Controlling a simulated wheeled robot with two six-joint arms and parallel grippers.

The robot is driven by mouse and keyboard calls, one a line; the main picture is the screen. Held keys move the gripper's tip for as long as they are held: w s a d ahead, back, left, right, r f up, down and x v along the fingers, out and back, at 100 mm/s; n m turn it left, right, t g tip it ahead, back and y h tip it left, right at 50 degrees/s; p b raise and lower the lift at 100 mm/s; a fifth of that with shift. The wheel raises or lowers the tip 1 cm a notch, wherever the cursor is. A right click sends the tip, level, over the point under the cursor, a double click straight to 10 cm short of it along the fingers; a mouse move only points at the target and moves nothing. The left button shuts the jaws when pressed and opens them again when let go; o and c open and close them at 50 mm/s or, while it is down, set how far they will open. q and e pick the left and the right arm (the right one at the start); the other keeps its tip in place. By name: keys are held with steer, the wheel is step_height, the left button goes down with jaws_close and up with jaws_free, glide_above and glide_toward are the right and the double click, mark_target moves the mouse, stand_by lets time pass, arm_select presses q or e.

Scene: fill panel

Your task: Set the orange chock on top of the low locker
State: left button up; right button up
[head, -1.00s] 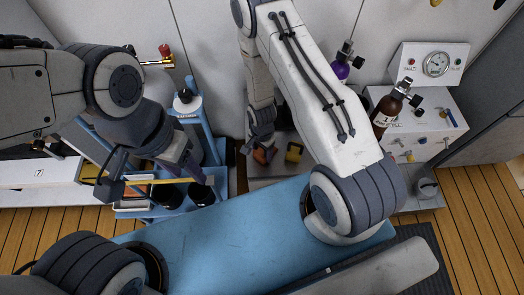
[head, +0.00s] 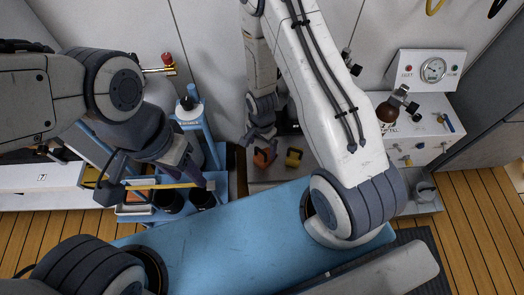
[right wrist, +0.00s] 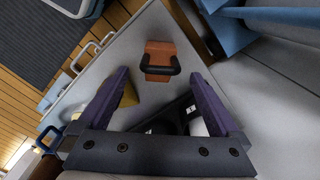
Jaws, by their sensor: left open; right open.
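The orange chock (head: 264,158), a block with a black handle, sits on a low grey surface (right wrist: 137,47). In the right wrist view the chock (right wrist: 160,52) lies just beyond and between my right fingertips. My right gripper (right wrist: 157,75) is open and empty, with purple fingers either side of the line to the chock. In the head view my right gripper (head: 262,137) hangs just above the chock, partly hiding it. My left gripper (head: 196,172) is open above the blue rack at left. I cannot tell for certain which surface is the low locker.
A yellow chock (head: 293,158) sits right of the orange one. A blue rack (head: 219,181) with bottles stands at left, beside a white unit marked 7 (head: 42,177). A gauge panel (head: 432,69) stands at right.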

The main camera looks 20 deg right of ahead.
mark_target(262, 156)
step_height(262, 156, up, 4)
steer(key=shift+a+r+p, duration=0.1)
steer(key=shift+r+p, duration=0.15)
steer(key=shift+p, duration=0.7)
steer(key=s+a+r+n, duration=0.2)
steer(key=a+r+n, duration=0.25)
steer(key=r, duration=0.35)
steer(key=s+a+r+n, duration=0.2)
steer(key=a+r+n, duration=0.25)
steer(key=r, duration=0.35)
steer(key=s+a+r+n+y, duration=0.1)
steer(key=s+r+n, duration=0.9)
steer(key=s+r, duration=0.2)
steer(key=shift+s+a+n, duration=0.3)
steer(key=shift+s+a, duration=0.05)
steer(key=shift+s, duration=0.3)
